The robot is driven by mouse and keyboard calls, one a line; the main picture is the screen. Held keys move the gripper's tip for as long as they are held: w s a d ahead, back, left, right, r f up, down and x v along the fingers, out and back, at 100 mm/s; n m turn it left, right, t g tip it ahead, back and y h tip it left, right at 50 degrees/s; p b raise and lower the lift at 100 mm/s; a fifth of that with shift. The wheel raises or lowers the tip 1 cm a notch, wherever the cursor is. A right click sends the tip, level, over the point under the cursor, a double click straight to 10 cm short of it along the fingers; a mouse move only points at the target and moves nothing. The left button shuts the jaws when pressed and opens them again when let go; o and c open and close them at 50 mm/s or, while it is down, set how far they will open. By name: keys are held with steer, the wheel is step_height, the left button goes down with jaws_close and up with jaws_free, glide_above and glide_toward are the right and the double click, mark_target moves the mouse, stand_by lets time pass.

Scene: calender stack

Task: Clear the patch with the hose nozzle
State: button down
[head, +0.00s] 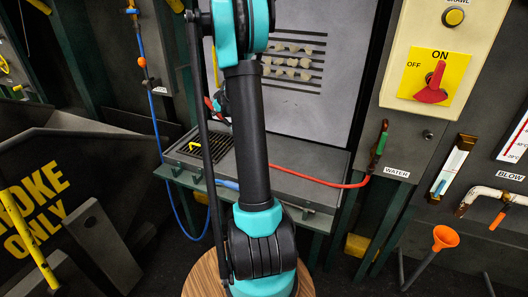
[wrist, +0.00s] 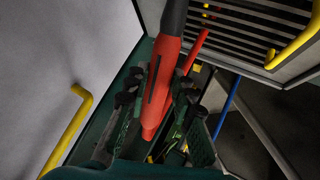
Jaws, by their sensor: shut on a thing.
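The hose nozzle (wrist: 162,85) is red with a dark tip (wrist: 175,14). It lies between the fingers of my gripper (wrist: 170,112) in the wrist view, and the gripper is shut on it. The dark tip points to the top of that view. The red hose (head: 320,182) runs from the WATER pipe at right across the grey ledge and behind my arm. A patch of pale lumps (head: 292,62) clings to the slotted grey panel in the head view. My arm partly covers the panel. My gripper is mostly hidden behind the arm there.
A grey ledge (head: 300,165) with a dark grille (head: 212,143) lies below the panel. The wrist view shows slats (wrist: 245,30) and yellow handles (wrist: 72,125) close by. A red ON/OFF lever (head: 433,85) points up toward ON.

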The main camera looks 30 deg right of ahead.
steer(key=w+d, duration=0.1)
steer(key=d, duration=0.1)
steer(key=w+d, duration=0.1)
steer(key=shift+w+d, duration=0.35)
steer(key=shift+d, duration=0.05)
steer(key=shift+s, duration=0.1)
stand_by(0.4)
steer(key=s+d, duration=1)
steer(key=s, duration=0.3)
steer(key=shift+s, duration=0.3)
stand_by(2.6)
stand_by(0.5)
